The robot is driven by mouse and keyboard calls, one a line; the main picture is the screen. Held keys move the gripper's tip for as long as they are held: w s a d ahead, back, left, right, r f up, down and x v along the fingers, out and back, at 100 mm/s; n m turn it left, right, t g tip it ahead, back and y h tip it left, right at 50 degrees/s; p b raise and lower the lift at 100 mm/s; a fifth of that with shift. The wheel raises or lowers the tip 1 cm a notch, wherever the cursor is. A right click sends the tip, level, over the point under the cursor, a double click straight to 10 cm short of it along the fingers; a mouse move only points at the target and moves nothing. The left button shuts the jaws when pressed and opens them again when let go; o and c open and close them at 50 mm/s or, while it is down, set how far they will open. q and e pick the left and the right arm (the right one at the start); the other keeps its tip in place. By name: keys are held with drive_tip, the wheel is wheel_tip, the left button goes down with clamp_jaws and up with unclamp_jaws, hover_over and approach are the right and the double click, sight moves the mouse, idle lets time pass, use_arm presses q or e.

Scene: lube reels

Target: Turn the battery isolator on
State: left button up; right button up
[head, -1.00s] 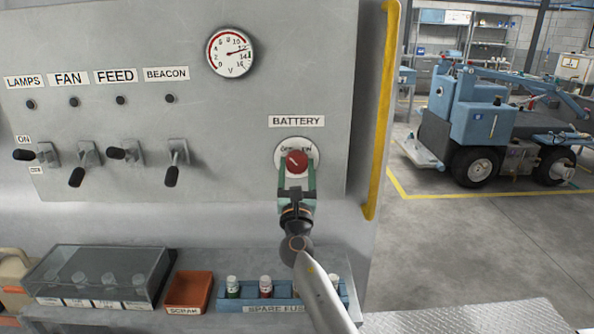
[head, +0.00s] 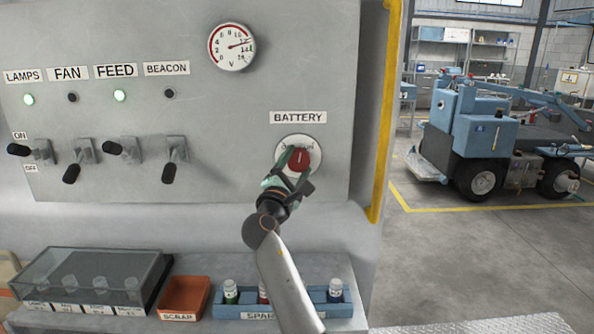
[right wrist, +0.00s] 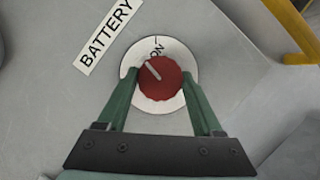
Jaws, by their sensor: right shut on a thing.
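The battery isolator is a red round knob (head: 299,159) with a white pointer mark, set on a white dial (head: 314,146) under the BATTERY label (head: 298,117). The pointer stands about upright in the head view. In the right wrist view the knob (right wrist: 161,79) sits between the green fingers, and the word ON shows on the dial above it. My right gripper (head: 291,166) is shut on the knob, tilted to the lower left. The fingers hide part of the dial's markings. My left gripper is not in view.
Below lie a clear-lidded box (head: 95,277), an orange scrap bin (head: 184,297) and a blue fuse tray (head: 318,310). A yellow rail (head: 384,130) edges the panel.

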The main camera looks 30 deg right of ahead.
drive_tip(key=m+g, duration=0.1)
drive_tip(key=m, duration=0.2)
drive_tip(key=shift+a+g, duration=0.1)
drive_tip(key=shift+g, duration=0.2)
drive_tip(key=m+y, duration=0.1)
drive_tip(key=m, duration=0.2)
drive_tip(key=shift+r+g+p, duration=0.1)
drive_tip(key=shift+g+p, duration=0.2)
drive_tip(key=shift+g, duration=0.1)
drive_tip(key=shift+m, duration=0.5)
drive_tip(key=o, duration=1.4)
drive_tip(key=shift+c, duration=0.2)
